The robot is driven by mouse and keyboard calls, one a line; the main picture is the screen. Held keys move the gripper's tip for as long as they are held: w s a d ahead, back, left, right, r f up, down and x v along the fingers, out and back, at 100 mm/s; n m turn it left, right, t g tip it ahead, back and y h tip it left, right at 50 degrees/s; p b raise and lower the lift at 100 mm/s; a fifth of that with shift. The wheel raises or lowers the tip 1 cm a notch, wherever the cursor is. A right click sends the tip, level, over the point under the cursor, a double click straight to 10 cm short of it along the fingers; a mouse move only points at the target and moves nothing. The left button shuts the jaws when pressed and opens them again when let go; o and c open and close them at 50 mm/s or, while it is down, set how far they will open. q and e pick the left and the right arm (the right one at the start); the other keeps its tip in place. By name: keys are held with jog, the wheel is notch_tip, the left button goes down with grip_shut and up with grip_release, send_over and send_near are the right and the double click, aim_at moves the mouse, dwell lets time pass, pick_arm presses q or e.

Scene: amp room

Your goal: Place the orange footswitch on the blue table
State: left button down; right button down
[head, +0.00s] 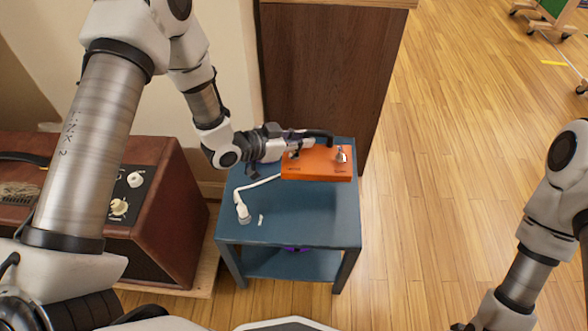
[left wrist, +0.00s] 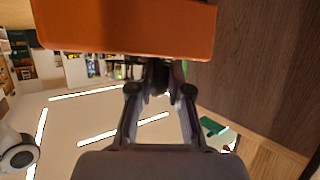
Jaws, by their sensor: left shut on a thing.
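The orange footswitch (head: 316,165) is a flat box with a metal switch, at the back of the blue table (head: 297,216) in the head view. Its underside (left wrist: 125,28) fills the top of the left wrist view. My left gripper (head: 318,139) is at the footswitch's back edge, shut on it. Whether the footswitch touches the tabletop cannot be told for sure.
A white cable with a plug (head: 243,212) lies on the table's left side. A brown amplifier (head: 150,205) stands to the left. A dark wooden cabinet (head: 325,65) is behind the table. The wooden floor (head: 440,170) to the right is clear.

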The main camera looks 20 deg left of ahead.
pick_arm(q)
notch_tip(320, 180, down, 7)
jog(key=shift+f+b, duration=0.2)
jog(key=shift+b, duration=0.9)
jog(key=c, duration=1.1)
grip_release()
jog(key=shift+r, duration=0.1)
jog(key=shift+s+a+r+p, duration=0.15)
jog(key=shift+a+r+p, duration=0.1)
jog(key=shift+p, duration=0.05)
jog(key=p+v, duration=0.4)
jog(key=v, duration=0.7)
jog(key=shift+s, duration=0.2)
jog(key=shift+a, duration=0.1)
